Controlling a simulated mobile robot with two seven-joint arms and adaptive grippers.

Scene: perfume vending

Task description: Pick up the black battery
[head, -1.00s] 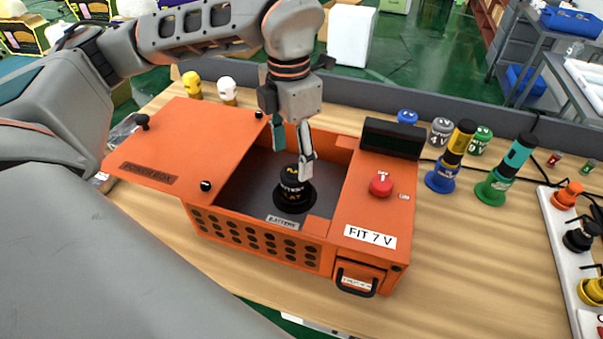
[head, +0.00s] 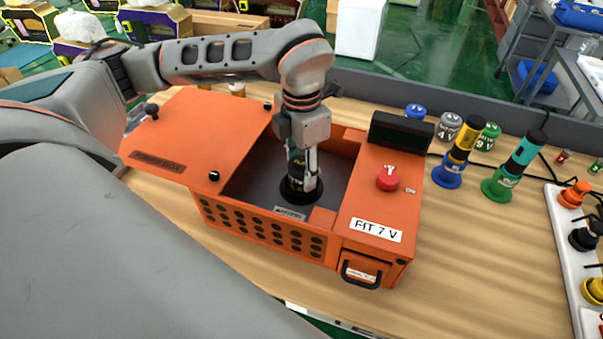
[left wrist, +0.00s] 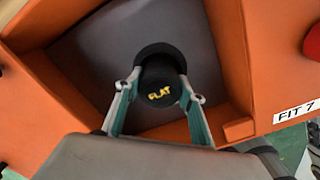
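In the head view the battery (head: 298,184) is partly covered by my gripper. My left gripper (head: 302,172) points down into the compartment with one finger on each side of the battery. In the left wrist view the fingers of my left gripper (left wrist: 162,92) flank it closely; I cannot tell whether they press on it. The orange power box (head: 272,243) carries a FIT 7 V label. My right gripper is not in view.
The box's lid (head: 205,130) lies open to the left. A red button (head: 387,178) and a black display (head: 401,133) sit on the box's right part. Blue-yellow (head: 456,155) and green-teal (head: 514,165) batteries stand to the right. A white tray (head: 566,240) is at the far right.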

